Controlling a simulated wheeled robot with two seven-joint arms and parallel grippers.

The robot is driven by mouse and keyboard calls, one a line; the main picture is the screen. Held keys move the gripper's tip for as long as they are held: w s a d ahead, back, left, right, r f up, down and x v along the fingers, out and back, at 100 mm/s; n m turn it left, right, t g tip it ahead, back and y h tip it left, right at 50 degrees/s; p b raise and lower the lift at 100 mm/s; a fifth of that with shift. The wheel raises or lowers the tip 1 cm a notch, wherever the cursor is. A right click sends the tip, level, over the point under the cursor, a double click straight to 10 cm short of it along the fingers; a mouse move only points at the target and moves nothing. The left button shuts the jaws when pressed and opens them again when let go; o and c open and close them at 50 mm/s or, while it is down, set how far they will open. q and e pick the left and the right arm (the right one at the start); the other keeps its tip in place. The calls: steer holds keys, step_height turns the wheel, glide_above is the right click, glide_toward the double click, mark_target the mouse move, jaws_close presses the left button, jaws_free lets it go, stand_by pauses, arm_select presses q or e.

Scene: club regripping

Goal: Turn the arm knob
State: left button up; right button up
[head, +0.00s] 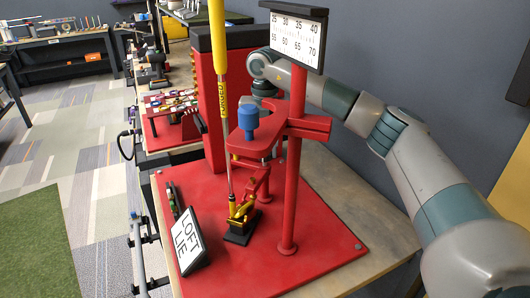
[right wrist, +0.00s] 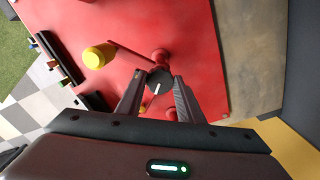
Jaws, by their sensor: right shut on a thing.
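A dark round knob with a white pointer line (right wrist: 158,80) sits at the end of a thin red arm in the right wrist view. The two fingers of my right gripper (right wrist: 159,84) are on either side of it and shut on it. My left gripper is in neither view.
A red post (head: 294,170) carries a numbered scale board (head: 298,37). A blue cylinder (head: 248,118) stands on a red bracket (head: 270,137). A LOFT LIE sign (head: 187,240) stands on the red base plate (head: 320,235). The plate's front right is clear.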

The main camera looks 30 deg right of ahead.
steer(key=n+b, duration=0.1)
steer(key=n, duration=0.2)
steer(key=shift+w+n, duration=0.1)
steer(key=shift+n, duration=0.3)
steer(key=n+b, duration=0.1)
steer(key=n, duration=0.2)
steer(key=shift+r, duration=0.1)
steer(key=n, duration=0.4)
steer(key=shift+b, duration=0.4)
steer(key=n, duration=0.3)
steer(key=shift+n, duration=0.4)
steer(key=n, duration=0.5)
steer(key=shift+a+b, duration=0.1)
steer(key=shift+b, duration=0.25)
steer(key=shift+n, duration=1.1)
steer(key=n, duration=0.6)
steer(key=shift+r, duration=0.1)
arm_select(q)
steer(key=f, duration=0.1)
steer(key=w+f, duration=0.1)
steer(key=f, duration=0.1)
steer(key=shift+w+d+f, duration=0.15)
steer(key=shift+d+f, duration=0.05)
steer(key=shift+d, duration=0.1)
arm_select(e)
steer(key=n, duration=0.6)
